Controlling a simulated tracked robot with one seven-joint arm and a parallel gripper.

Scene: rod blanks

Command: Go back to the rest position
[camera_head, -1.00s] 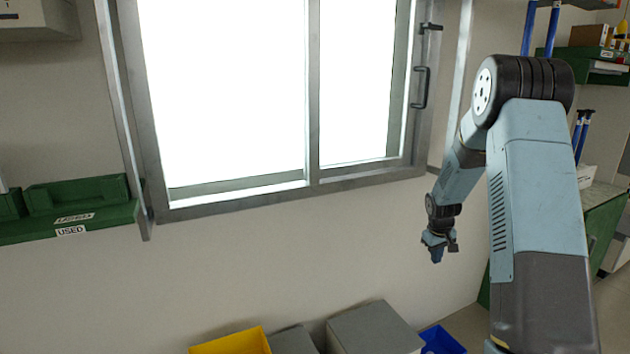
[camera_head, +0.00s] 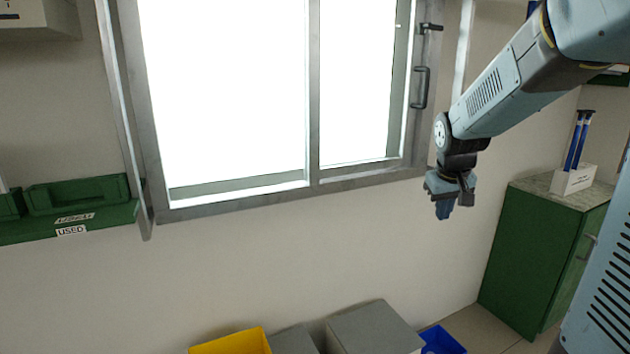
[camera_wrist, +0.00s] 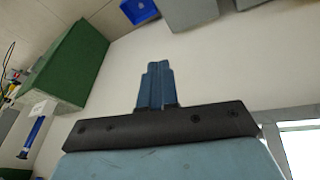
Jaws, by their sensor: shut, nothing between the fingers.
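My gripper (camera_head: 444,211) hangs pointing down in the head view, in front of the bare wall, just below and right of the window's lower right corner. Its blue fingers are together with nothing between them. In the wrist view the shut fingers (camera_wrist: 155,84) stand up at the middle against the pale wall. My arm comes in from the upper right of the head view.
A green cabinet (camera_head: 535,255) with a white holder (camera_head: 573,180) of blue rods on top stands at the right. Yellow (camera_head: 232,343), grey (camera_head: 372,330) and blue (camera_head: 441,341) bins line the bottom. A green tray marked USED (camera_head: 75,194) is at the left.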

